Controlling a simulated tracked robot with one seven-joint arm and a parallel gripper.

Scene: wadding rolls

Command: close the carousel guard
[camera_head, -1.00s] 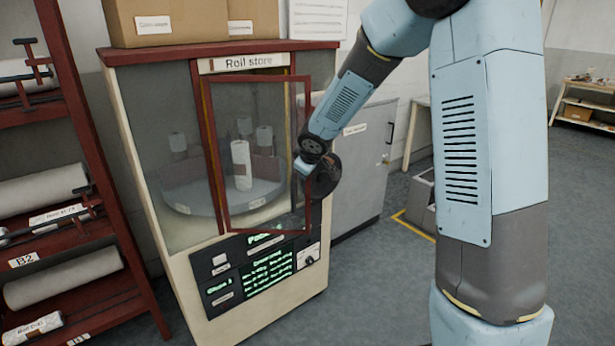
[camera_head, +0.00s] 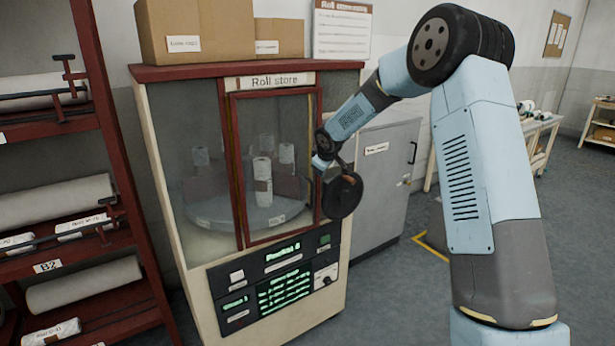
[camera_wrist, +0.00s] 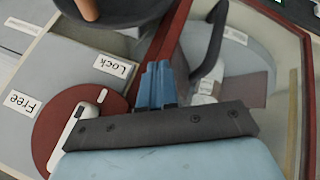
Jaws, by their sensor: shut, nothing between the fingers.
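The roll store (camera_head: 215,260) is a cream cabinet with a red top. Its carousel guard (camera_head: 236,175) is a red-framed clear door that now looks nearly flush with the front; any small gap is too fine to tell. My gripper (camera_head: 320,163) is shut and empty at the guard's right edge. In the wrist view my gripper's blue fingers (camera_wrist: 158,75) are together beside the red frame (camera_wrist: 172,40), near a dark curved handle (camera_wrist: 212,55). A red disc (camera_wrist: 55,120) with a pale lever (camera_wrist: 78,130) lies beside labels "Lock" (camera_wrist: 112,66) and "Free" (camera_wrist: 22,103).
Behind the guard, white rolls stand on the round carousel (camera_head: 240,212). A control panel (camera_head: 270,285) is below. A red rack (camera_head: 110,120) of rolls is on the left. A grey cabinet (camera_head: 385,180) stands close on the right, and open floor lies in front.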

